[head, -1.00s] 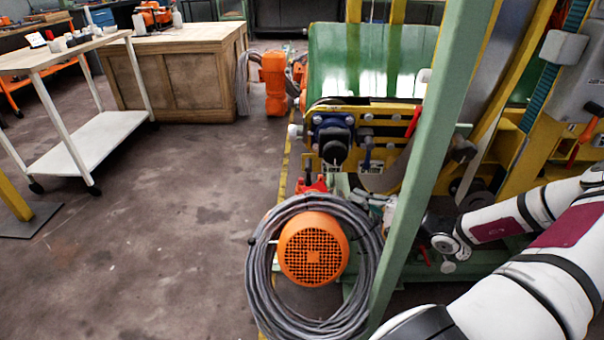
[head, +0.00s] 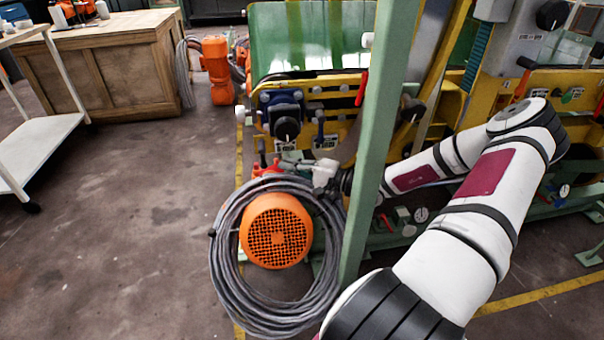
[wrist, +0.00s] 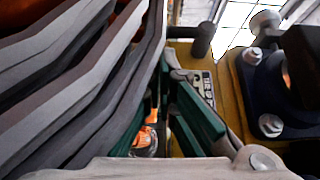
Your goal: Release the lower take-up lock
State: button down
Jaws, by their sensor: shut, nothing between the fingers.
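My gripper (head: 325,174) is beside the upper right of the grey hose coil, below the yellow side plate, in the head view. Its fingers are shut and empty. In the wrist view, dark green finger parts (wrist: 190,113) point at a yellow plate with a small label (wrist: 207,90). A blue housing with a black hub (head: 287,127) sits on the yellow plate; its bolted flange (wrist: 270,125) is at right in the wrist view. A dark lever (head: 319,126) stands right of the housing. A dark cylindrical handle (wrist: 204,40) shows beyond my fingers. I cannot tell which is the lower take-up lock.
The grey hose coil (head: 228,272) surrounds an orange motor (head: 276,231) and fills the wrist view's left (wrist: 75,75). A green post (head: 372,150) stands before my arm. A red handle (head: 361,88) is on the frame. Open floor lies left.

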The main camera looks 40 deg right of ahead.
jog(key=shift+b+x, duration=0.4)
jog(key=shift+x, duration=1.05)
jog(key=shift+a, duration=0.1)
jog(key=shift+w+a+f+p, duration=0.35)
jog(key=shift+a+p, duration=0.15)
jog(key=shift+p, duration=0.7)
jog(key=shift+f, duration=0.15)
